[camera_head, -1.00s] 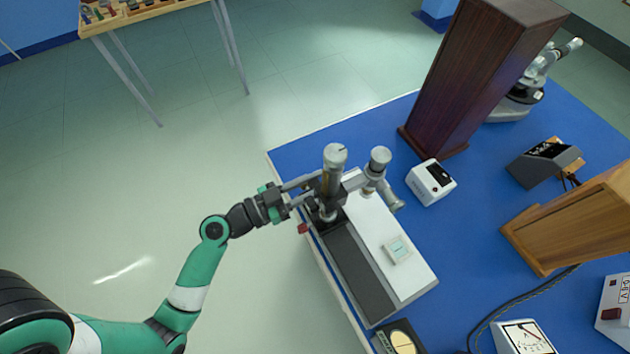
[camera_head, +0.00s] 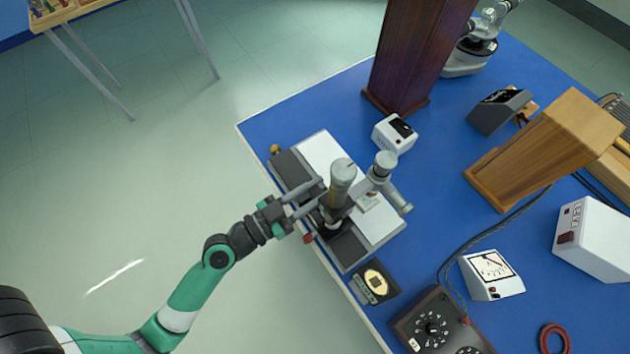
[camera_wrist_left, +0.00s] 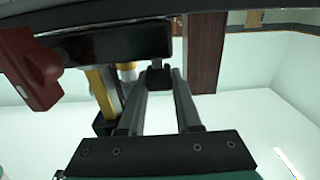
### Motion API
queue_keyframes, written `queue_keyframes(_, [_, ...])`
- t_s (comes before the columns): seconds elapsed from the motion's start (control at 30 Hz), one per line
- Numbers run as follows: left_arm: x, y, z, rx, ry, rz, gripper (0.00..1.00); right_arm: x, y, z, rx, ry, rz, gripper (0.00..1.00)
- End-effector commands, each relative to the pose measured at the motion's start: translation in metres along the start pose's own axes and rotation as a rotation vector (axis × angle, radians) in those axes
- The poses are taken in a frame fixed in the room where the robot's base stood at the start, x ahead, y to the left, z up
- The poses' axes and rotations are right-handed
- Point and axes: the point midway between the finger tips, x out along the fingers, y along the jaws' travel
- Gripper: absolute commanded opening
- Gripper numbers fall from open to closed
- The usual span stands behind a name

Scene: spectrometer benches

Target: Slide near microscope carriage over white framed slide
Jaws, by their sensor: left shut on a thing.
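The near microscope carriage (camera_head: 340,183) rides on the dark rail of the bench unit, around the middle of its length, with its silver tubes upright. The white framed slide (camera_head: 369,201) lies on the unit's white plate (camera_head: 327,158), close beside the carriage tubes and partly hidden by them. I cannot tell whether the tube is exactly above it. My left gripper (camera_head: 309,196) reaches in from the left and is shut on a dark part of the carriage; the wrist view shows the finger tips around a small black block (camera_wrist_left: 157,77). My right gripper is not in view.
A red knob (camera_head: 309,238) sticks out at the carriage's left side. A white box (camera_head: 394,134), a dark wooden column (camera_head: 415,55) and a wooden stand (camera_head: 540,150) stand beyond on the blue bench (camera_head: 300,110).

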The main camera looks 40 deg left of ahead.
Motion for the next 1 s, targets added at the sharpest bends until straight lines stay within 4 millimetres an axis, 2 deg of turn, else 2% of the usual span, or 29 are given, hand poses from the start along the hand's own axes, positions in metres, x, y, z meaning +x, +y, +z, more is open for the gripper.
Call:
queue_keyframes(0.03, [0.0, -0.001, 0.0, 0.002, -0.001, -0.001, 0.0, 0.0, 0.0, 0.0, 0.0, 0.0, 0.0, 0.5])
queue_keyframes(0.07, [0.0, -0.001, 0.0, 0.002, -0.001, -0.001, 0.36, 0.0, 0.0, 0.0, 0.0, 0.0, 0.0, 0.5])
queue_keyframes(0.2, [0.0, -0.001, 0.0, 0.002, -0.001, -0.001, 0.61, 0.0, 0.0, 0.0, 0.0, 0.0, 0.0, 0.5])
queue_keyframes(0.73, [-0.003, -0.001, 0.001, 0.001, -0.001, -0.002, 0.62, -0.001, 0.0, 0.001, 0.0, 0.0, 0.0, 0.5])
queue_keyframes(0.87, [-0.019, -0.002, 0.004, -0.001, -0.003, -0.005, 0.62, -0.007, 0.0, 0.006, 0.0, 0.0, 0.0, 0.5])
queue_keyframes(1.0, [-0.054, -0.003, 0.007, -0.001, -0.003, -0.011, 0.62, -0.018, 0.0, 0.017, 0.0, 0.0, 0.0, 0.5])
